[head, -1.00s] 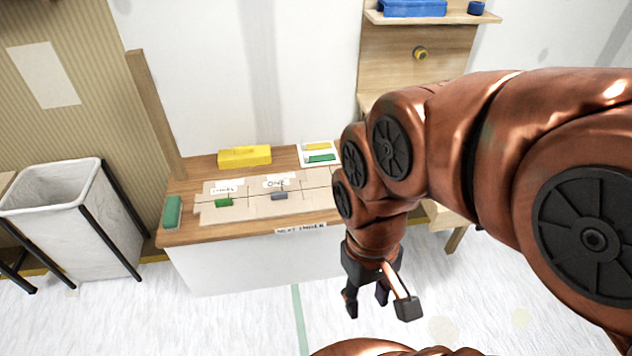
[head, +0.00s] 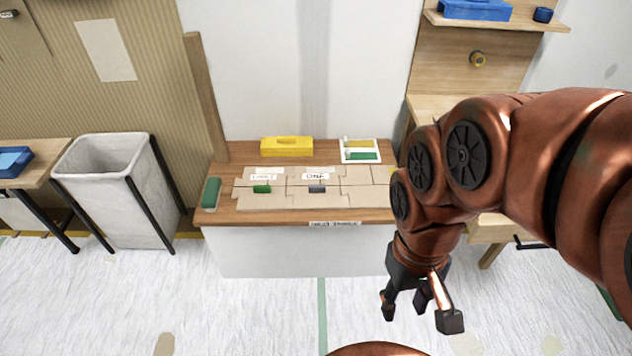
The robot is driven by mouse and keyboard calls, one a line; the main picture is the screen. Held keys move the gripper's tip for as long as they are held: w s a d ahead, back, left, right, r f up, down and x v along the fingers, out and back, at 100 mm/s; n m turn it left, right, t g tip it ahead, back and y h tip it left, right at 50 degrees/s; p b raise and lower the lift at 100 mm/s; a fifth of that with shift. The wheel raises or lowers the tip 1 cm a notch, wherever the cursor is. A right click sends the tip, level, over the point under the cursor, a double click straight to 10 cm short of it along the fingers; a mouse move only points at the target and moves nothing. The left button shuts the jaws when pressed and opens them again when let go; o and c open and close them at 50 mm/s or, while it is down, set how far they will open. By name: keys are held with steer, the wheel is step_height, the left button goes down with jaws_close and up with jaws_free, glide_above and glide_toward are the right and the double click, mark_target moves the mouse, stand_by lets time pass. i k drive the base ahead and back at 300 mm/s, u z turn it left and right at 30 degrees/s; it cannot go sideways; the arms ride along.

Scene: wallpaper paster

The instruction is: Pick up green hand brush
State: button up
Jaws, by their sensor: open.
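A green block-like thing with a pale lower edge, which looks like the green hand brush (head: 211,193), lies at the left end of the wooden table (head: 375,216). Two other green things are on the table: a small green piece (head: 261,189) on the beige sheets and a green bar (head: 362,156) in a white tray (head: 345,150). My gripper (head: 421,314) is open and empty. It points down in front of the table's right end, well to the right of the brush and apart from it.
A yellow box (head: 287,147) stands at the table's back, and a small grey piece (head: 317,189) lies on the beige sheets (head: 300,201). A white bin (head: 132,210) stands left of the table.

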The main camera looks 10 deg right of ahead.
mark_target(211, 199)
steer(key=u, duration=2.1)
steer(key=i, duration=2.65)
steer(key=z, duration=1.75)
